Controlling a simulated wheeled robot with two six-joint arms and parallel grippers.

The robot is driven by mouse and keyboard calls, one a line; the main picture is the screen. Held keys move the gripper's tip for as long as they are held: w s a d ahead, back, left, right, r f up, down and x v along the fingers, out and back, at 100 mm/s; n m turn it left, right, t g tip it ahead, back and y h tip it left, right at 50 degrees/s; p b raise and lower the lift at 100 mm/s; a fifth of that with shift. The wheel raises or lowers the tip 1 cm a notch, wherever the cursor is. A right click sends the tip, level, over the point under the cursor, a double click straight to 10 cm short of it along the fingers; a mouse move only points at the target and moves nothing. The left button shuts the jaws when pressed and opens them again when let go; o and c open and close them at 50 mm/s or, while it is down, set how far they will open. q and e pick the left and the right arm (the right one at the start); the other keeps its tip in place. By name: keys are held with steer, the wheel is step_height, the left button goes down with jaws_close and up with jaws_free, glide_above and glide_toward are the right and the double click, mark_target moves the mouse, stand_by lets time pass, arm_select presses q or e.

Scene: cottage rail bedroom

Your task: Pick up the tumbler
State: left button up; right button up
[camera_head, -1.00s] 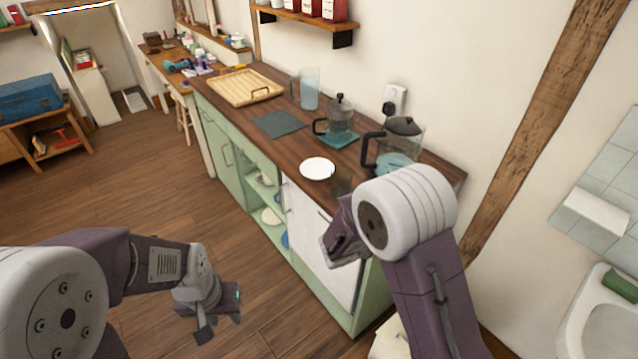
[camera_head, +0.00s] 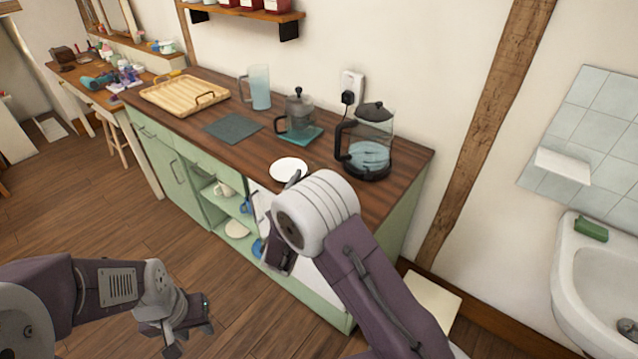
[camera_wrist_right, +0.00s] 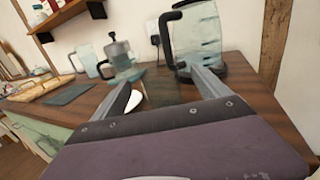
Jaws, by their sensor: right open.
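A second ago a small, dark see-through glass showed at the counter's front edge, right of the white plate; my right arm now covers that spot in the head view. My right gripper (camera_wrist_right: 160,78) is open over the counter top (camera_wrist_right: 178,90), its fingers pointing towards the kettle. My left gripper (camera_head: 190,336) is open and empty, low over the floor in front of the cabinet.
On the counter (camera_head: 222,155) are a white plate (camera_head: 288,168), a glass kettle (camera_head: 368,142), a coffee press (camera_head: 298,112) on a teal mat, a frosted jug (camera_head: 260,88), a grey mat (camera_head: 232,128) and a wooden tray (camera_head: 180,93). A basin (camera_head: 590,280) is at right.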

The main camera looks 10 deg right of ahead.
mark_target(323, 163)
steer(key=x, duration=0.3)
steer(key=shift+w+d+f, duration=0.15)
steer(key=shift+w+f, duration=0.1)
steer(key=x, duration=0.3)
steer(key=shift+w+d+r+p, duration=0.1)
steer(key=shift+w+r+p, duration=0.15)
steer(key=shift+w+p, duration=0.1)
steer(key=shift+w+d+f, duration=0.15)
steer(key=shift+w+d, duration=0.1)
steer(key=shift+w, duration=0.15)
steer(key=shift+s+a, duration=0.1)
steer(key=shift+s, duration=0.05)
steer(key=c, duration=0.8)
jaws_close()
steer(key=shift+r, duration=0.2)
step_height(323, 163, up, 4)
steer(key=shift+f, duration=0.2)
steer(key=s+d+r, duration=0.1)
steer(key=d+r, duration=0.1)
steer(key=d, duration=0.1)
steer(key=s+d+r, duration=0.1)
steer(key=d+r, duration=0.1)
steer(key=d, duration=0.2)
steer(key=s+d+r, duration=0.1)
steer(key=d+r, duration=0.2)
steer(key=d, duration=0.1)
steer(key=shift+d+r, duration=0.1)
steer(key=shift+d, duration=0.1)
